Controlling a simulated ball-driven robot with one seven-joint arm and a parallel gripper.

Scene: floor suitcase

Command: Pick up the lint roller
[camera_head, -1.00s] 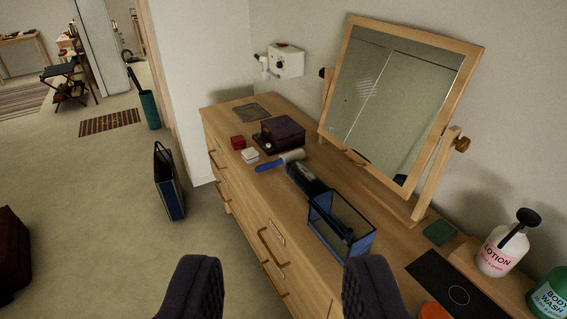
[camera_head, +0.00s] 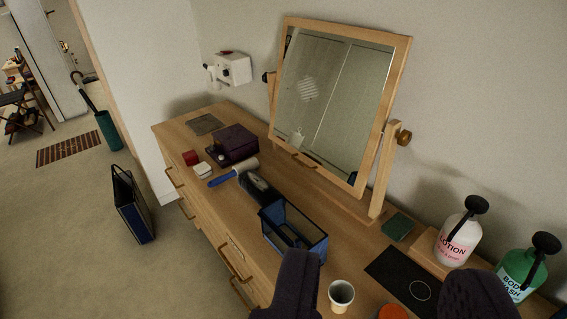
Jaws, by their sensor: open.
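The lint roller (camera_head: 233,172) lies on the wooden dresser top, with a blue handle to the left and a pale roller head to the right. It lies between the dark purple box and a dark bottle-like object. My gripper (camera_head: 385,285) is open and empty at the bottom of the view, its two dark fingers wide apart. It is nearer to me and well to the right of the lint roller, not touching it.
The dresser (camera_head: 330,215) bears a purple box (camera_head: 232,143), a dark object (camera_head: 259,188), a blue-edged glass bin (camera_head: 294,232), a cup (camera_head: 341,294), a lotion bottle (camera_head: 459,238) and a green body wash bottle (camera_head: 522,270). A tilted mirror (camera_head: 335,98) stands behind. Floor at left is mostly clear.

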